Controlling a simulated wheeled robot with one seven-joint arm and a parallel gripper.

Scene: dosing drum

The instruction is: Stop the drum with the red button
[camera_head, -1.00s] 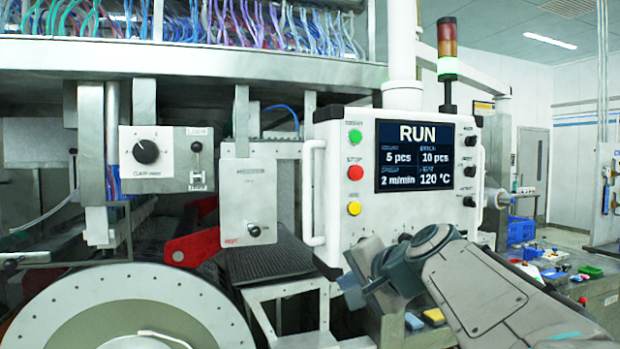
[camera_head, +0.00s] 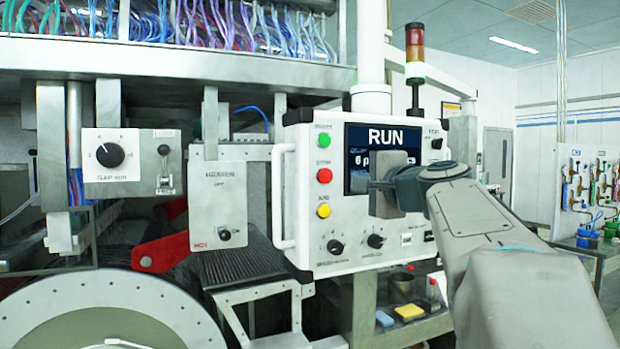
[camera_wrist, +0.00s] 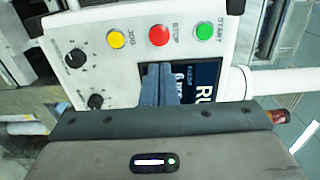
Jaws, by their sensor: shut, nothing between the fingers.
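The red stop button (camera_head: 324,175) is on the left side of the white control panel (camera_head: 300,215), between the green start button (camera_head: 323,141) and the yellow button (camera_head: 323,211). The panel's screen (camera_head: 356,142) reads RUN and is partly hidden by my arm. My gripper (camera_head: 374,185) is in front of the screen, to the right of the red button and apart from it. In the wrist view the red button (camera_wrist: 159,35) shows beyond the shut fingers (camera_wrist: 158,74), between the green (camera_wrist: 204,30) and yellow (camera_wrist: 117,40) buttons. The drum (camera_head: 110,310) is at lower left.
A white handle (camera_head: 282,195) stands out along the panel's left edge. Dark knobs (camera_head: 335,247) sit below the buttons. A signal tower (camera_head: 415,70) with a lit green section rises above the panel. A grey box with a switch (camera_head: 218,200) hangs left of the panel.

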